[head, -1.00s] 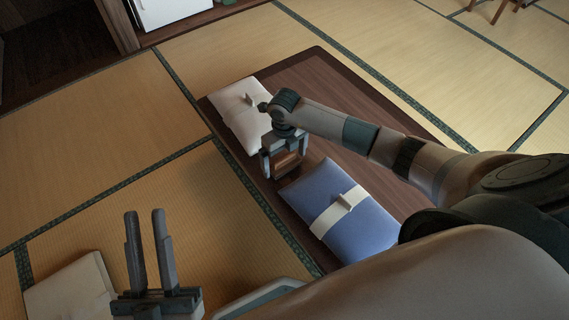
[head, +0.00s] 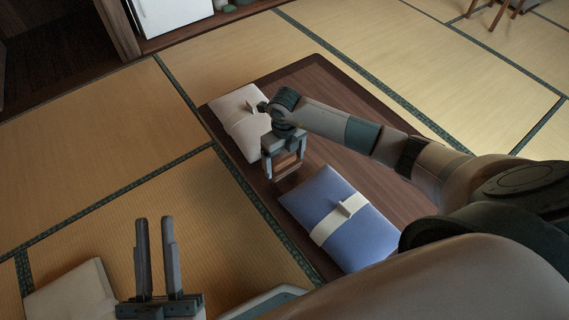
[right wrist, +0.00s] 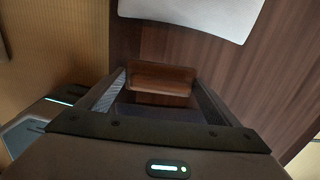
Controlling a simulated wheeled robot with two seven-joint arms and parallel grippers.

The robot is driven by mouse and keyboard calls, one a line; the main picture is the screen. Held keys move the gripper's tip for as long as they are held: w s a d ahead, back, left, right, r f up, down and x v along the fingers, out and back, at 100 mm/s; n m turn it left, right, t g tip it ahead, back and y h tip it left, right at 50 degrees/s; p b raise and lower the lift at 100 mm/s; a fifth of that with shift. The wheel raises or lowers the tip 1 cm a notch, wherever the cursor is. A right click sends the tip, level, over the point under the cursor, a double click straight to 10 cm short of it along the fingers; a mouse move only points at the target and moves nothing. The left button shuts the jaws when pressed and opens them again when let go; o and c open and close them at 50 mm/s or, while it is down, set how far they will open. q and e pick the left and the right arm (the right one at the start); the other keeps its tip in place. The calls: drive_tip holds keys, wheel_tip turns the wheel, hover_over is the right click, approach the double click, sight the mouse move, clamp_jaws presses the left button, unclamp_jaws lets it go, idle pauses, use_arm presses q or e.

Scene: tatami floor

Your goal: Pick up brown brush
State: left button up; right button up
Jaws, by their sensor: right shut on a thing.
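The brown brush (right wrist: 162,78) shows in the right wrist view as a reddish-brown block between my right fingers. My right gripper (head: 287,172) is shut on it, over the near edge of the dark wooden table (head: 318,86). In the head view the fingers hide most of the brush, and only a brown part shows between them. My left gripper (head: 155,219) is empty, its two fingers apart and pointing up in the picture, over the tatami at lower left.
A white cushion-like bundle (head: 240,124) and a blue one with a pale band (head: 366,230) lie on the table on either side of my right gripper. A pale cushion (head: 66,292) lies on the floor at lower left. Tatami to the left is clear.

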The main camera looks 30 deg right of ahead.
drive_tip(key=s+r+p, duration=0.1)
drive_tip(key=s+r, duration=0.1)
drive_tip(key=s, duration=0.1)
drive_tip(key=s+a+r, duration=0.1)
drive_tip(key=s+r, duration=0.2)
drive_tip(key=s, duration=0.1)
drive_tip(key=s+a+r+p, duration=0.1)
drive_tip(key=s+r, duration=0.1)
drive_tip(key=s, duration=0.1)
drive_tip(key=shift+s+r+p, duration=0.25)
drive_tip(key=shift+s+p, duration=0.1)
drive_tip(key=shift+s, duration=0.05)
use_arm(q)
wheel_tip(320, 180, down, 10)
drive_tip(key=w+a+g+y, duration=0.1)
drive_tip(key=w+g+y, duration=0.1)
drive_tip(key=g, duration=0.4)
drive_tip(key=shift+w, duration=0.4)
use_arm(e)
drive_tip(key=shift+s+a+r, duration=0.1)
drive_tip(key=shift+s+r, duration=0.1)
drive_tip(key=shift+s, duration=0.15)
